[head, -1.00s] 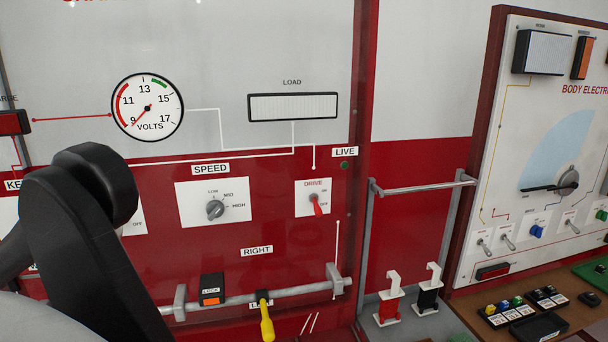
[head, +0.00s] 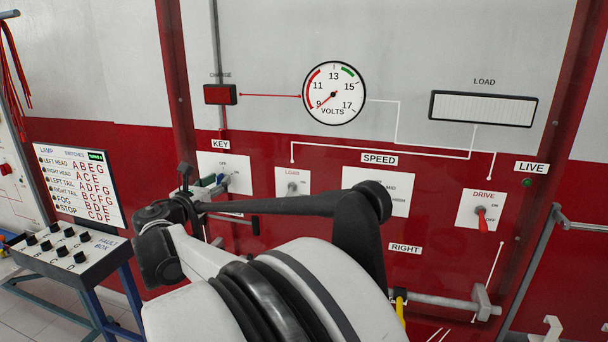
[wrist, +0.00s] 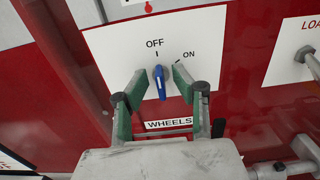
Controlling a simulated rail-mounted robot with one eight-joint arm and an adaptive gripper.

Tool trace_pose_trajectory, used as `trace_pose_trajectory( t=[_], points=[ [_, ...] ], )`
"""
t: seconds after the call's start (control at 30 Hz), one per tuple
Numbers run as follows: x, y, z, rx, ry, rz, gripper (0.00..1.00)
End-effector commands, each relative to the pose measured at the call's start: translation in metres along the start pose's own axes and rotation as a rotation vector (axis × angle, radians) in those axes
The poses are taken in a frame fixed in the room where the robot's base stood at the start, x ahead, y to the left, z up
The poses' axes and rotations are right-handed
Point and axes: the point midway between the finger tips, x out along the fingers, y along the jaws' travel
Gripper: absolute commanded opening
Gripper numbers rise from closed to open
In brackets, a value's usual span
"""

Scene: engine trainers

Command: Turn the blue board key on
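The blue key (wrist: 160,83) sits in its switch on the white key plate (wrist: 115,55) of the red board. In the wrist view it stands nearly upright, in line with the OFF mark; the ON mark is up to its right. My gripper (wrist: 159,76) has its two green-padded fingers on either side of the key. Small gaps seem to show between the pads and the key, so the fingers look open. In the head view the key plate (head: 238,163) shows under the KEY label, and my gripper (head: 205,188) is small and partly covers it.
Right of the key are the load switch (head: 292,188) and the red drive switch (head: 481,217). A silver rail (head: 440,300) crosses below, partly behind my arm. The volts gauge (head: 334,93) reads near 9. A fault box (head: 63,248) stands at the left.

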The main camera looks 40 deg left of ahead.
Motion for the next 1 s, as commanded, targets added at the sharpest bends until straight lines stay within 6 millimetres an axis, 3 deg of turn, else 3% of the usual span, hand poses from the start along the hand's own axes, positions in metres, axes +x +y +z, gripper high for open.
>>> trace_pose_trajectory(
  t=[0.4, 0.6, 1.0],
  points=[
    [0.0083, 0.0001, -0.0003, 0.0, 0.0, 0.001, 0.26],
    [0.0083, 0.0, -0.0003, 0.0, 0.0, 0.0, 0.01],
    [0.0088, -0.0004, -0.0005, 0.023, 0.0, 0.001, 0.0]
  ],
)
